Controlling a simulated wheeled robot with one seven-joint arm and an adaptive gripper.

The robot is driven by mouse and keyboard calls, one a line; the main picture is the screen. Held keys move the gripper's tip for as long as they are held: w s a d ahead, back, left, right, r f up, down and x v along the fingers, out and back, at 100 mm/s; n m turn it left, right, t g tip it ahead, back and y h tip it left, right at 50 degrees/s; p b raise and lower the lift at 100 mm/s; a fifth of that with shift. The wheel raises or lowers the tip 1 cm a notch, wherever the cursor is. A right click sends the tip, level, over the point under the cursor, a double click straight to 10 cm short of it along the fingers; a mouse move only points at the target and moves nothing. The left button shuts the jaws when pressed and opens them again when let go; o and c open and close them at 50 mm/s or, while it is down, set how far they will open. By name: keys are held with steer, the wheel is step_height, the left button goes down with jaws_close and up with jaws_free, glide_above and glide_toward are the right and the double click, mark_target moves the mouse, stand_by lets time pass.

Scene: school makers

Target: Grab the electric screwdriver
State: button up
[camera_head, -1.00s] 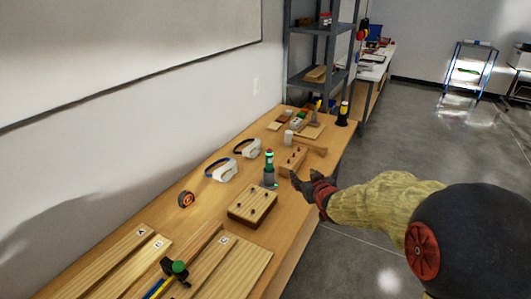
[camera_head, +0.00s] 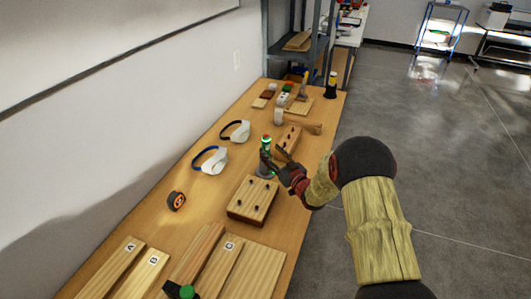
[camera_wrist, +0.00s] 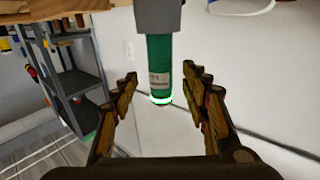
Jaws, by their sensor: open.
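The electric screwdriver (camera_head: 266,144) has a green body and stands upright in a grey holder (camera_head: 264,170) on the wooden workbench. The wrist view is upside down; there the green body (camera_wrist: 159,58) hangs from the grey holder (camera_wrist: 158,15), with a bright ring near its end. My gripper (camera_head: 274,157) is open at the right side of the screwdriver. In the wrist view, the green body appears between the spread fingers (camera_wrist: 160,78), with a gap on each side. No contact shows. In the head view, the fingers partly cover the screwdriver's lower part and holder.
A wooden block with dark pegs (camera_head: 253,197) lies just in front of the holder. Another wooden block (camera_head: 288,138) and a mallet (camera_head: 305,127) lie behind. Safety goggles (camera_head: 211,160) and an orange tape measure (camera_head: 176,201) are to the left. Labelled boards (camera_head: 140,268) cover the near bench.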

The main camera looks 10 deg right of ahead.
mark_target(268, 147)
steer(key=shift+r+b+x, duration=0.15)
steer(key=shift+b+x, duration=0.25)
steer(key=shift+x, duration=0.75)
steer(key=shift+r+b+x, duration=0.2)
steer(key=shift+b+x, duration=0.15)
steer(key=shift+x, duration=0.8)
steer(key=shift+c, duration=0.4)
jaws_close()
